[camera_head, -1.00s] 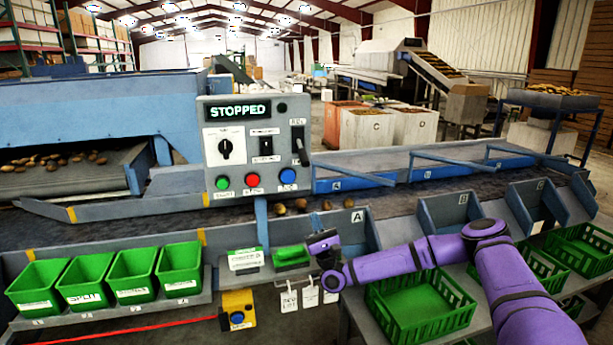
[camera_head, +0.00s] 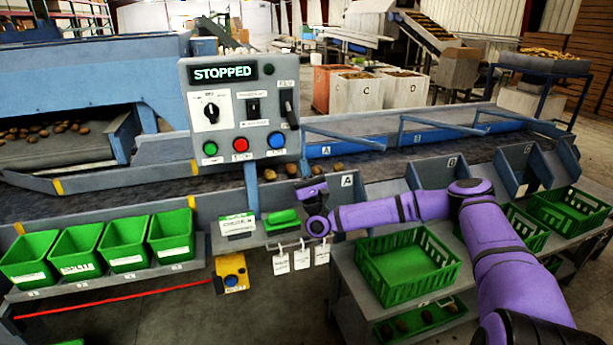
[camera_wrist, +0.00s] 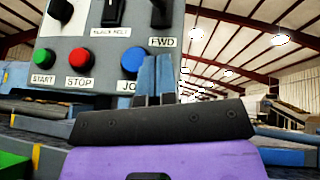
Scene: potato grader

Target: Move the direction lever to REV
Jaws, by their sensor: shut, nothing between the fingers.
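The direction lever (camera_head: 289,108) is a black handle at the right side of the grey control panel (camera_head: 224,130). It hangs downward, its end by the FWD label; in the wrist view only the lever's lower end (camera_wrist: 161,14) shows, just above that label. My gripper (camera_head: 311,184) is below and slightly right of the panel, apart from the lever. In the wrist view my gripper (camera_wrist: 156,62) has its blue-grey fingers together and empty, pointing up just right of the blue jog button (camera_wrist: 133,60) and below the FWD label. The panel display reads STOPPED.
The panel also carries a rotary knob (camera_head: 211,112), a middle switch (camera_head: 253,107), and green, red and blue buttons. Below lie a conveyor with potatoes (camera_head: 269,174), green bins (camera_head: 105,248) at left and a green crate (camera_head: 406,265) at right.

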